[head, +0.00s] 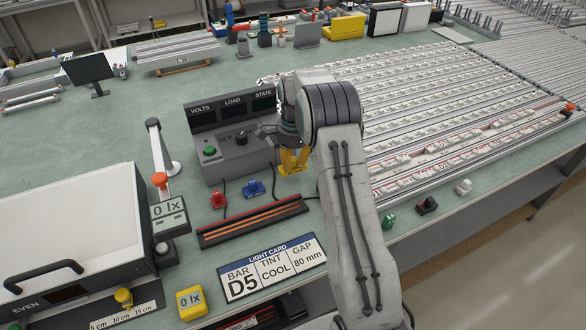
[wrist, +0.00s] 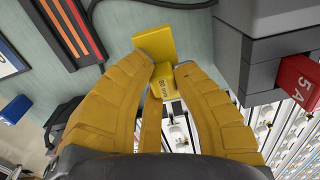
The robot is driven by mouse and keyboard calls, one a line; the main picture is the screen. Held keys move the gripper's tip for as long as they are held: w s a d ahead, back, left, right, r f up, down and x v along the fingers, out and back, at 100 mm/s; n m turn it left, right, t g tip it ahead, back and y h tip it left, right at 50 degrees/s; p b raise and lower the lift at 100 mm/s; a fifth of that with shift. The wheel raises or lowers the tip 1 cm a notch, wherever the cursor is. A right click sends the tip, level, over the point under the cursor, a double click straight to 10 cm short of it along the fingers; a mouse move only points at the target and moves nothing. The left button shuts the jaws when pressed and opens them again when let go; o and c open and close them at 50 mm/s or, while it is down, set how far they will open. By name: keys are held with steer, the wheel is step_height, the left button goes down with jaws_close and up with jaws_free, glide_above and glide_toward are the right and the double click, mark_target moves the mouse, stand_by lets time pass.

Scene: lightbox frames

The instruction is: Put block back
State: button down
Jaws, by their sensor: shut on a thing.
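The held block cannot be told apart from the yellow fingers there, and my arm hides part of the area.
Red (head: 218,200) and blue (head: 254,188) clips lie left of my gripper, above a slotted dark tray (head: 252,221). A light card (head: 271,268) reads D5, COOL, 80 mm. A white-lidded box (head: 75,235) stands left. Rows of light bars (head: 440,110) fill the right.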

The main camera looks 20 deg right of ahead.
mark_target(293, 166)
steer(key=shift+f+p, duration=0.5)
steer(key=shift+p, duration=0.35)
steer(key=shift+f, duration=1.4)
steer(key=shift+f, duration=0.2)
steer(key=c, duration=1.2)
jaws_free()
steer(key=shift+o, duration=0.2)
steer(key=shift+r, duration=0.15)
